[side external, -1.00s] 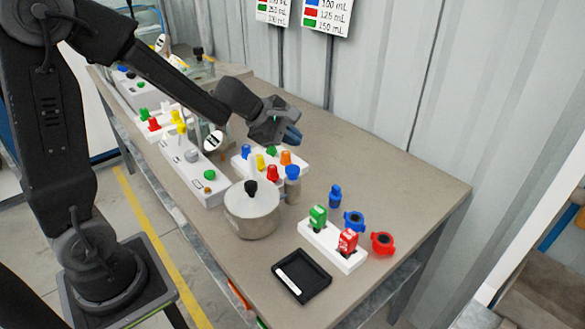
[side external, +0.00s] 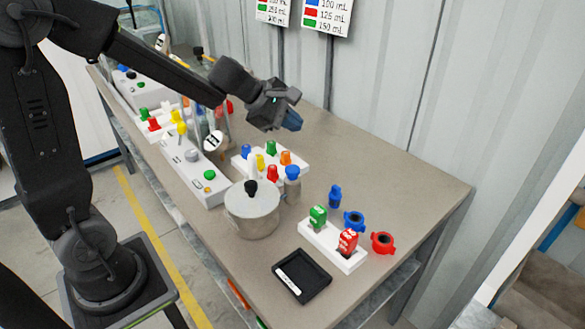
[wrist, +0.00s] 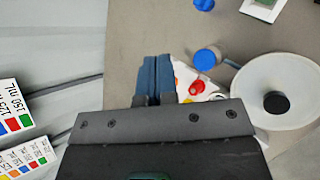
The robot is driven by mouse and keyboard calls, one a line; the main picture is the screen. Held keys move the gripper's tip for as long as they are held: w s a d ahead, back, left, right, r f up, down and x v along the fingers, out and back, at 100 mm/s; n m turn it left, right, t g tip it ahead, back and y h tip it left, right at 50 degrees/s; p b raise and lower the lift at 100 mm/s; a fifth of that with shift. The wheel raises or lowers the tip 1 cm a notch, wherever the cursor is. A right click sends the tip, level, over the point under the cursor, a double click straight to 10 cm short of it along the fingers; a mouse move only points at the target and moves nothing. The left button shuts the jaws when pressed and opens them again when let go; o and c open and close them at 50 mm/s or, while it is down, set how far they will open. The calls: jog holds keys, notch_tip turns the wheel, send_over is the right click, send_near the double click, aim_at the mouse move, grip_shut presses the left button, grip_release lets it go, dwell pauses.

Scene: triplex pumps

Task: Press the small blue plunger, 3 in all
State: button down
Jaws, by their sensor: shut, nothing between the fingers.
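A small blue plunger (side external: 246,151) stands upright at the left end of a white pump base (side external: 300,170). Yellow (side external: 260,161), green (side external: 271,148), red (side external: 272,173) and orange (side external: 286,158) plungers stand on the same base. My gripper (side external: 292,122) is shut and empty, above and beyond the base on its wall side, touching nothing. In the wrist view its blue fingers (wrist: 153,80) are together and cover part of the base; the blue plunger cannot be made out there.
A blue-capped bottle (side external: 292,186) and a lidded pot (side external: 252,210) stand in front of the base. A white switch box (side external: 195,170) is on its left. Green and red stamps (side external: 347,242) and a black tray (side external: 302,276) lie nearer. The table's wall side is clear.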

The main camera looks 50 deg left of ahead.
aim_at(298, 169)
jog(key=shift+f, duration=4.4)
jog(key=shift+f, duration=0.4)
jog(key=shift+f, duration=1)
jog(key=shift+r, duration=1.4)
jog(key=shift+r, duration=2.5)
